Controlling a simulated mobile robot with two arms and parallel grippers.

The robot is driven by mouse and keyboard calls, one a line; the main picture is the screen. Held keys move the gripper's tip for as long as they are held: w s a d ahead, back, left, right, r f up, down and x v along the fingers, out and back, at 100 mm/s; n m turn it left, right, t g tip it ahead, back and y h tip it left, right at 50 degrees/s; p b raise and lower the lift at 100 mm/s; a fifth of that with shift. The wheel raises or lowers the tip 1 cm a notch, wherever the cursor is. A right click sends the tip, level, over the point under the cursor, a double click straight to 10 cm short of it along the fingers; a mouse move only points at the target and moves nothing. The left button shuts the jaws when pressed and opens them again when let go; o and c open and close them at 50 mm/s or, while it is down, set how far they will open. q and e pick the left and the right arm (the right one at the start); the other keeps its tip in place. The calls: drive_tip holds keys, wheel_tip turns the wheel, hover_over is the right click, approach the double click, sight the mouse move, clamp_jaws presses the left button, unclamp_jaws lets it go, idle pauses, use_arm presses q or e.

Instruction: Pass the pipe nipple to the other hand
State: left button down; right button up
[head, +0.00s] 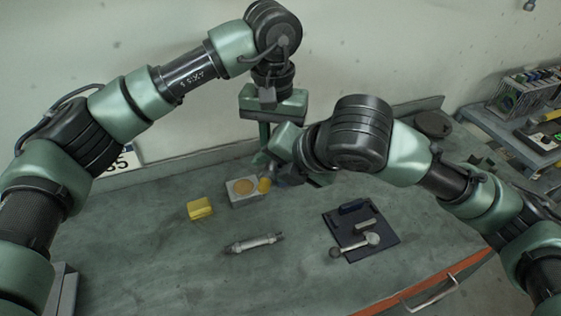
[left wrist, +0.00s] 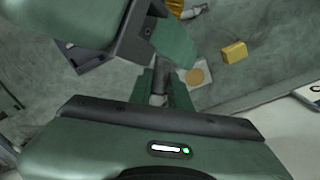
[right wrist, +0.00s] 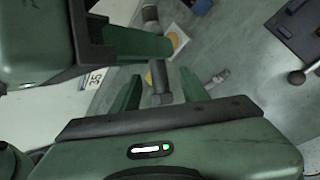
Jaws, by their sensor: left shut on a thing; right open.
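The pipe nipple is a short dark grey cylinder. In the left wrist view the pipe nipple (left wrist: 160,84) sits between the fingers of my left gripper (left wrist: 161,72), which is shut on it. In the right wrist view the pipe nipple (right wrist: 160,84) stands between the spread fingers of my right gripper (right wrist: 160,76), which is open, with a gap on both sides. In the head view my left gripper (head: 266,130) points down above my right gripper (head: 274,166), close to it. The nipple is mostly hidden there by the grippers.
On the green bench are a grey block with an orange disc (head: 241,187), a yellow block (head: 200,208), and a pipe-like metal part (head: 253,243). A dark tray (head: 384,238) with several tools lies at right. A wall stands close behind. The front of the bench is clear.

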clamp_jaws()
use_arm(q)
drive_tip(key=c, duration=1.2)
unclamp_jaws()
drive_tip(key=shift+c, duration=0.2)
